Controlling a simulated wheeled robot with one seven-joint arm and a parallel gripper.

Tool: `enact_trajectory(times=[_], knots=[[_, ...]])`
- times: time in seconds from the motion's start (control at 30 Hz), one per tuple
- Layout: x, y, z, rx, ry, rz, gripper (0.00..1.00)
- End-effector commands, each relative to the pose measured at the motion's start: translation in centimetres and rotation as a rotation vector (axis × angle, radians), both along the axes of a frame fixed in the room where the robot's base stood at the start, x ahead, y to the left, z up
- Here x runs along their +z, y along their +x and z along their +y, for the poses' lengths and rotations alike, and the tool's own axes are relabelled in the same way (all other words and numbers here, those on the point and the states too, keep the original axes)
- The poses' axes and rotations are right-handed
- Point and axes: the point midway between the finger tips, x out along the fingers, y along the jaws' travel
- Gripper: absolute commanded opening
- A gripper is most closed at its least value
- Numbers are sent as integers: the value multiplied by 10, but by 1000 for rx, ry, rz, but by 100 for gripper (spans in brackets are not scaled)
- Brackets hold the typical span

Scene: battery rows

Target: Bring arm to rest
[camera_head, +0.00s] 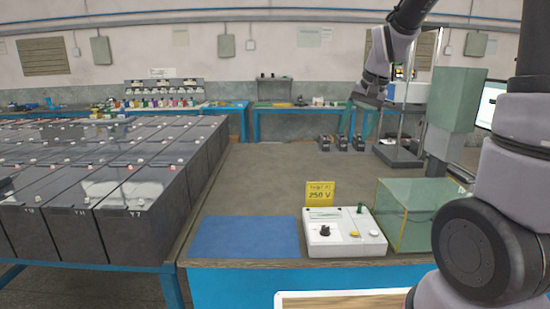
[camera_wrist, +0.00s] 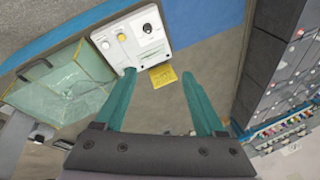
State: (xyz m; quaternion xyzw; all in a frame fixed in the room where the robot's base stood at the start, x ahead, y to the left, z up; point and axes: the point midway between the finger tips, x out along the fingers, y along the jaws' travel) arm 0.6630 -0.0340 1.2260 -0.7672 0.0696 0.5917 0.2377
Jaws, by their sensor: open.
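My arm rises at the right of the head view and reaches over the bench, well above its top. My gripper shows in the wrist view (camera_wrist: 159,75) with two teal fingers spread apart and nothing between them. The fingers touch nothing that I can see. A white meter box (camera_head: 343,233) with knobs and a yellow 250 V sign (camera_head: 320,194) stand on the bench, apart from my gripper.
A glass box (camera_head: 408,222) stands right of the meter, and a blue mat (camera_head: 245,237) lies left of it. Rows of dark batteries (camera_head: 120,205) fill the left table. A grey-green box on a stand (camera_head: 456,98) rises near my arm. The bench middle (camera_head: 265,180) is clear.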

Motion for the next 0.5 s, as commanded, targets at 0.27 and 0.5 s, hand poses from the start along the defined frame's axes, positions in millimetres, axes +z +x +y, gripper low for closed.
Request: enact_trajectory(times=[0.27,0.5], knots=[[75,-93,-16,24,11,-165,72],[98,-165,-22,41,-13,-282,72]])
